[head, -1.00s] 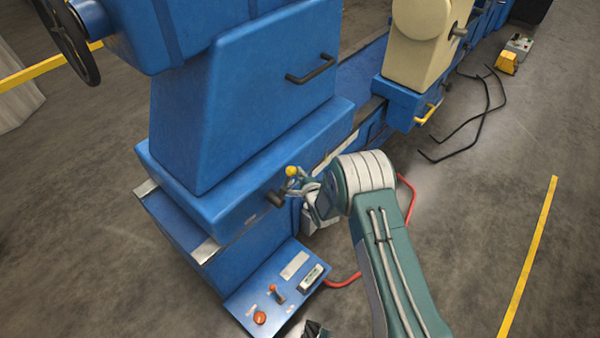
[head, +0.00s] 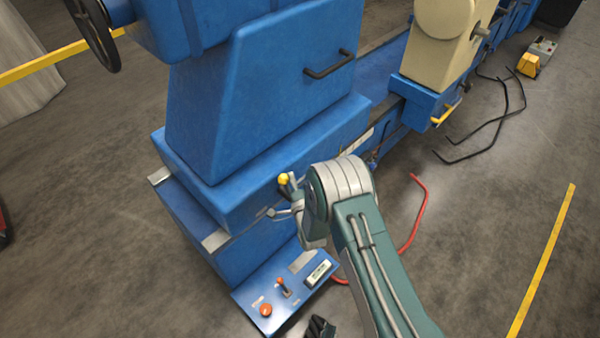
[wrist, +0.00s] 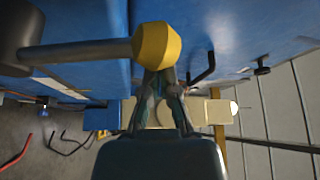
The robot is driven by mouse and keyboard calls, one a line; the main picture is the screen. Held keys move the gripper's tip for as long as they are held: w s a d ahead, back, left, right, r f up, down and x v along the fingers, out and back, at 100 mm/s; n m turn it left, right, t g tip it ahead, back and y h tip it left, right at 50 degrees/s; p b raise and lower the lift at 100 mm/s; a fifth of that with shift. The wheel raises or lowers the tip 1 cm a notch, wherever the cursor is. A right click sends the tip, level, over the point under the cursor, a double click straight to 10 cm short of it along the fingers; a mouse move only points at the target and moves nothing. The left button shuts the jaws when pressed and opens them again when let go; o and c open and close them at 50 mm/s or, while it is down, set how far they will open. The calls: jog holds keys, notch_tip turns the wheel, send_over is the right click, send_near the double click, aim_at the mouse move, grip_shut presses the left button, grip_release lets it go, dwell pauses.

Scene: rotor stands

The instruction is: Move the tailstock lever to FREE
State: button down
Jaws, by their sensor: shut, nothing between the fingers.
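The tailstock lever is a bar (wrist: 85,52) with a yellow knob (wrist: 157,45), running from a dark hub (wrist: 15,35) at the left of the wrist view. In the head view the yellow knob (head: 284,180) shows low on the front of the blue tailstock (head: 262,100). My gripper (wrist: 160,75) is shut and empty, its fingertips right at the knob and partly behind it in the wrist view. I cannot tell whether they touch. In the head view my gripper (head: 274,212) is partly hidden by my wrist. No FREE mark is readable.
A blue control panel (head: 285,290) with a red button and a small lever stands below my arm. A beige stand (head: 440,45) is farther along the bed. A red cable (head: 418,215) and black cables (head: 490,125) lie on the floor. Open floor lies at the right.

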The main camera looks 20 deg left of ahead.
jog(key=shift+s+a+f, duration=0.15)
jog(key=shift+s+a, duration=0.1)
jog(key=shift+s, duration=0.3)
jog(key=shift+s+a+f, duration=0.15)
jog(key=shift+s+a, duration=0.05)
jog(key=shift+s, duration=0.4)
jog(key=shift+s+a+f, duration=0.15)
jog(key=shift+s+a, duration=0.1)
jog(key=shift+s, duration=0.3)
